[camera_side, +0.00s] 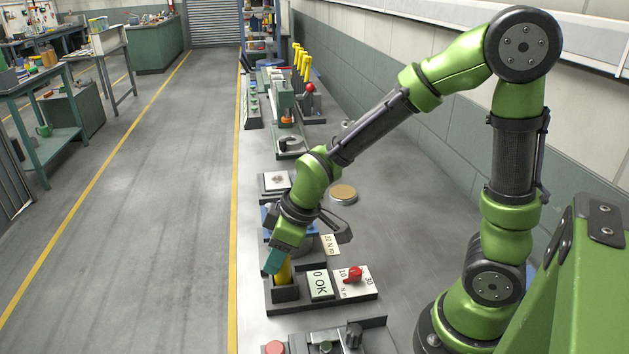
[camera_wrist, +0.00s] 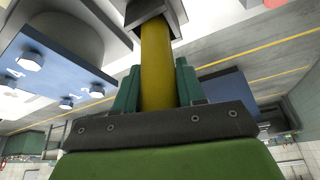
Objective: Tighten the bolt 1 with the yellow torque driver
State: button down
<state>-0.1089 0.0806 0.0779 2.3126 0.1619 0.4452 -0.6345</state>
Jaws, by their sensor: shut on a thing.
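The yellow torque driver (camera_side: 285,272) stands upright with its lower end in a dark holder (camera_side: 285,294) on the torque-setting station. My gripper (camera_side: 280,260) is shut around the driver from above. In the wrist view the yellow shaft (camera_wrist: 156,50) runs between the two green fingers of my gripper (camera_wrist: 157,85) to a dark block (camera_wrist: 155,12). In the side view my arm mostly hides the blue pump.
A display reading "0 OK" (camera_side: 320,284) and a red dial (camera_side: 353,274) marked 10 and 30 sit right of the holder. A "20 N m" card (camera_side: 331,244) lies behind. Several yellow handles (camera_side: 303,63) stand farther back. A round tan disc (camera_side: 343,192) lies on the bench.

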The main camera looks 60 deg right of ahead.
notch_tip(320, 180, up, 15)
dwell(0.8)
jog(key=w+d, duration=1.2)
jog(key=w, duration=0.1)
jog(key=shift+w+d, duration=0.15)
jog(key=shift+w, duration=0.25)
jog(key=shift+f, duration=0.1)
jog(key=shift+f, duration=2)
jog(key=shift+f, duration=0.2)
